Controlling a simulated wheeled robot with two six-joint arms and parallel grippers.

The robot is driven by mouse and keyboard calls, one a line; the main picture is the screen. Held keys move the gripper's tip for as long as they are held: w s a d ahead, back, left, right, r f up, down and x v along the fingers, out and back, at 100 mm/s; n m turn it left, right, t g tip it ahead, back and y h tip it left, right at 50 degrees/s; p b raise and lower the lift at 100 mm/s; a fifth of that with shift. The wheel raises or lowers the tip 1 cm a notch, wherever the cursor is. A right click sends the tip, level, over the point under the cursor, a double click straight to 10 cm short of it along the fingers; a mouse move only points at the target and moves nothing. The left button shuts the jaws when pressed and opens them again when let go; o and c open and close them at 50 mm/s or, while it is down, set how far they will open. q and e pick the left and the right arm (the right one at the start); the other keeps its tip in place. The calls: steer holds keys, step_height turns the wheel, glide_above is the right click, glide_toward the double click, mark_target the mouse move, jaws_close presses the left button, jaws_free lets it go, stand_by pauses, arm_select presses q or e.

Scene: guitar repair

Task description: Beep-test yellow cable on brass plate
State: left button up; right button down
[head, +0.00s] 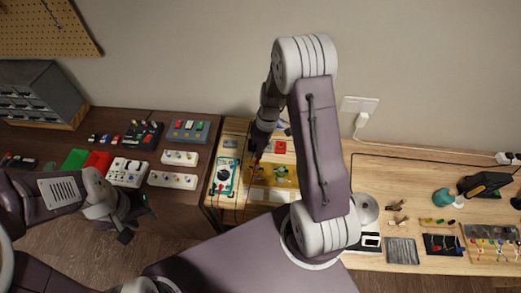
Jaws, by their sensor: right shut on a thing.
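A teal-rimmed multimeter (225,176) with a dark dial lies on the wooden bench. A yellowish brass plate (262,177) lies just to its right, with small green and white parts at its right end. My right gripper (256,155) points down over the plate's left end. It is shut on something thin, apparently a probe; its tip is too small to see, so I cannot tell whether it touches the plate. I cannot make out the yellow cable. My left gripper (138,219) is open and empty, in front of the dark bench, away from the plate.
On the dark bench stand white power strips (172,181), a green bin (75,159), a red bin (98,161) and a drawer cabinet (40,92). A red box (280,147) sits behind the plate. At right lie a soldering tool (480,185) and small parts. My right arm hides the bench middle.

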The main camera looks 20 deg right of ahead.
steer(key=shift+f+b, duration=0.65)
stand_by(2.9)
stand_by(0.3)
step_height(320, 180, up, 6)
steer(key=p, duration=0.4)
steer(key=shift+r+p, duration=0.15)
steer(key=shift+p, duration=0.25)
